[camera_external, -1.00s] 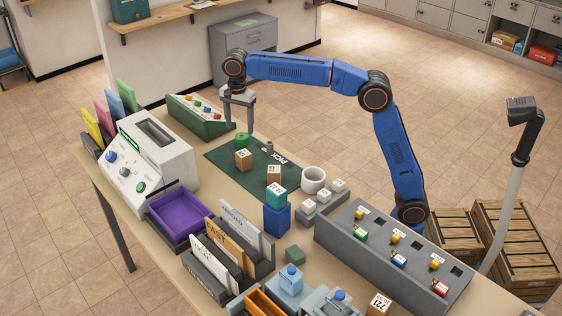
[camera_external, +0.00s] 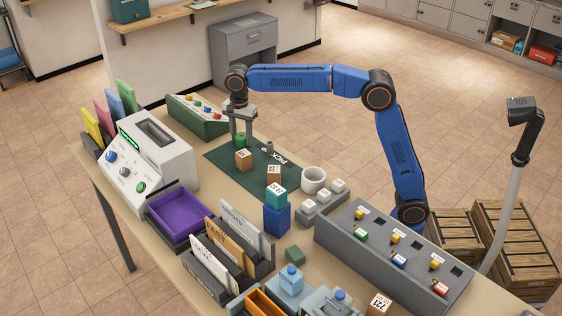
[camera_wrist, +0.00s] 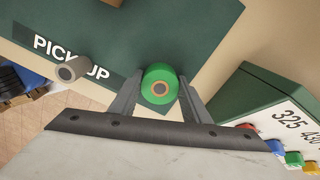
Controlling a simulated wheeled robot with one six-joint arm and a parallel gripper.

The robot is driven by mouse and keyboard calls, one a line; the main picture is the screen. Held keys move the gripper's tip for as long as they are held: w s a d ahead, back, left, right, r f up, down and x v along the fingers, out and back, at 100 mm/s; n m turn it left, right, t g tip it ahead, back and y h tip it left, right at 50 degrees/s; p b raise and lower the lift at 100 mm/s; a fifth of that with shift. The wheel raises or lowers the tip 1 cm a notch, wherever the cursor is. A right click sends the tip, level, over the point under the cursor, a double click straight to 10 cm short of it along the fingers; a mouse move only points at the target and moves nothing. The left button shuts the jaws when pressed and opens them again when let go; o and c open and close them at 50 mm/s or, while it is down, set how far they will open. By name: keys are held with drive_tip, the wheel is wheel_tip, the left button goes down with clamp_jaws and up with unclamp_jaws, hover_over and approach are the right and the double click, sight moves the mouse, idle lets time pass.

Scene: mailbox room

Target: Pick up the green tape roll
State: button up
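The green tape roll (camera_external: 240,138) stands on the far left part of the dark green pick-up mat (camera_external: 222,157). In the wrist view the roll (camera_wrist: 160,87) shows its round end with a brown core. My gripper (camera_external: 241,141) is lowered over the roll, fingers pointing down. In the wrist view my gripper (camera_wrist: 157,92) is open, with one finger on each side of the roll. A gap shows at the right finger; I cannot tell whether the left finger touches the roll.
A small grey cylinder (camera_wrist: 72,69) stands on the mat near the roll. Cardboard cubes (camera_external: 243,159) are close by on the mat. A green sloped box with coloured buttons (camera_external: 200,117) stands just left of my gripper.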

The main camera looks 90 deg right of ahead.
drive_tip(key=c, duration=0.4)
drive_tip(key=shift+o, duration=0.2)
